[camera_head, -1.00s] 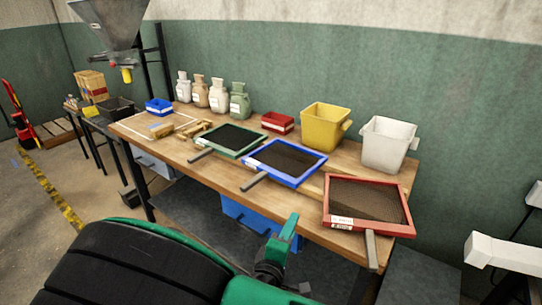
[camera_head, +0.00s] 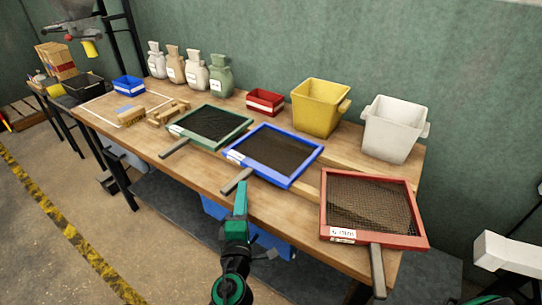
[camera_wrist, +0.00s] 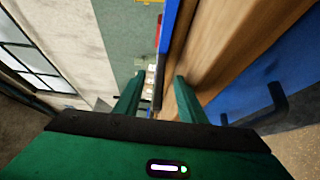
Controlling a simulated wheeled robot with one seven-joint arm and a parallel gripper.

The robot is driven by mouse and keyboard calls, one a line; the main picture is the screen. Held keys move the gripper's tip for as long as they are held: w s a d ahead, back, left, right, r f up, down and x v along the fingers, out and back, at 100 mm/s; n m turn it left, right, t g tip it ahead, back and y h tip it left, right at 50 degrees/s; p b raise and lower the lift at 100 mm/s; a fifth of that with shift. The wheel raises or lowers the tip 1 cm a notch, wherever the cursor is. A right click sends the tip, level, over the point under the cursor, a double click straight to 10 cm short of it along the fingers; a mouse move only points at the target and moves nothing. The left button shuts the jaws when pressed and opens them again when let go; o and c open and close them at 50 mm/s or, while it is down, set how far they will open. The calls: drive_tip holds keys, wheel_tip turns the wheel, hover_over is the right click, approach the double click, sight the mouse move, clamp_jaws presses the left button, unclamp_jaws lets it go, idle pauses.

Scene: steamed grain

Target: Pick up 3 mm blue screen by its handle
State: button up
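The blue screen (camera_head: 310,166) has a blue frame, dark mesh and a grey handle (camera_head: 234,182) that sticks out past the table's front edge. It lies on the wooden table between the green and red screens. My gripper (camera_head: 241,188) is just in front of this handle, with its fingers pointing up and toward it. In the wrist view my gripper (camera_wrist: 159,76) is open, with a green finger on each side. The dark handle (camera_wrist: 158,92) shows in the gap between the fingers, and the blue frame (camera_wrist: 169,28) shows beyond. I cannot tell whether either finger touches the handle.
The green screen (camera_head: 238,135) lies left and the red screen (camera_head: 418,238) right, both with handles over the front edge. Yellow (camera_head: 318,108) and white (camera_head: 388,138) buckets stand behind. A blue box (camera_head: 213,208) sits below the tabletop.

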sight(241, 179)
drive_tip(key=shift+w+a, duration=0.35)
drive_tip(key=shift+w, duration=0.45)
drive_tip(key=shift+w+a+f, duration=0.1)
drive_tip(key=shift+w, duration=1.2)
drive_tip(key=shift+w+a+f, duration=0.1)
drive_tip(key=shift+w, duration=1.15)
drive_tip(key=shift+r, duration=0.1)
clamp_jaws()
